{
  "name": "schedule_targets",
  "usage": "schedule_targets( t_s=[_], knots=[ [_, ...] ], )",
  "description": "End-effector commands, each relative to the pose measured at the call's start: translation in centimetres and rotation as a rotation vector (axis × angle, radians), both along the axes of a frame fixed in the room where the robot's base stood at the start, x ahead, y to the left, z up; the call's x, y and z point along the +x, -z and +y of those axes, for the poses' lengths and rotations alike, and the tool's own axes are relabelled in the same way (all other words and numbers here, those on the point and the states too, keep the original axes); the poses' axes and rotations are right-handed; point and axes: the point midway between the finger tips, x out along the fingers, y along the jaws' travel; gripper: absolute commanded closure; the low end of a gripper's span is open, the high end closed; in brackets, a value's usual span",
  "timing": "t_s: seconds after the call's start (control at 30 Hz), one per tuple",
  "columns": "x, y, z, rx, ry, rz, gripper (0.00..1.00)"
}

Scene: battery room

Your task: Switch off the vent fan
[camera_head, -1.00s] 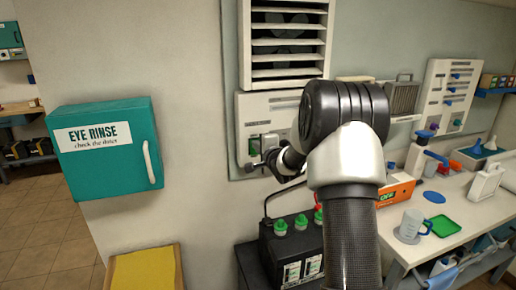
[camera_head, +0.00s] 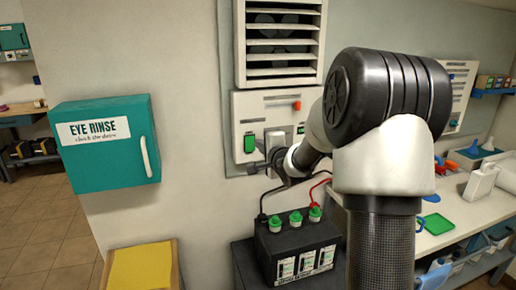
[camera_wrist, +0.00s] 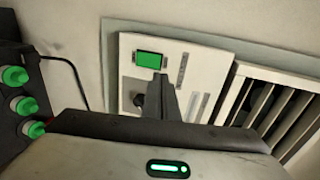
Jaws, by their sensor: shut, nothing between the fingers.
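The vent fan (camera_head: 283,42) sits behind a white louvred grille on the wall, upper middle of the head view. Its slats also show at right in the wrist view (camera_wrist: 268,103). Below the grille is a white control panel (camera_head: 258,108) with a lit green rectangle (camera_head: 249,143) and an orange part (camera_head: 297,105).
A black battery (camera_head: 295,250) with green caps and red and black leads stands below the panel. A teal eye rinse cabinet (camera_head: 105,160) hangs at left, above a yellow-topped box (camera_head: 140,268). A cluttered workbench (camera_head: 455,215) is at right. My arm hides part of the wall.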

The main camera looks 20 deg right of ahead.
Motion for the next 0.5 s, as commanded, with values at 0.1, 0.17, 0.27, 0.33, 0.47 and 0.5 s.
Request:
schedule_targets(
  t_s=[0.1,0.17,0.27,0.33,0.47,0.5],
  knots=[
    [-1.6,-0.8,-0.1,-0.001,0.002,-0.001,1.0],
    [-2.1,-1.0,-0.1,0.0,0.002,0.0,1.0],
    [-2.6,-1.2,-0.1,0.0,0.002,0.0,1.0],
    [-2.7,-1.2,-0.1,0.0,0.001,0.001,1.0],
    [-2.7,-1.2,-0.1,0.0,0.001,0.001,1.0],
    [-2.7,-1.2,-0.1,0.0,0.001,0.001,1.0]
  ],
)
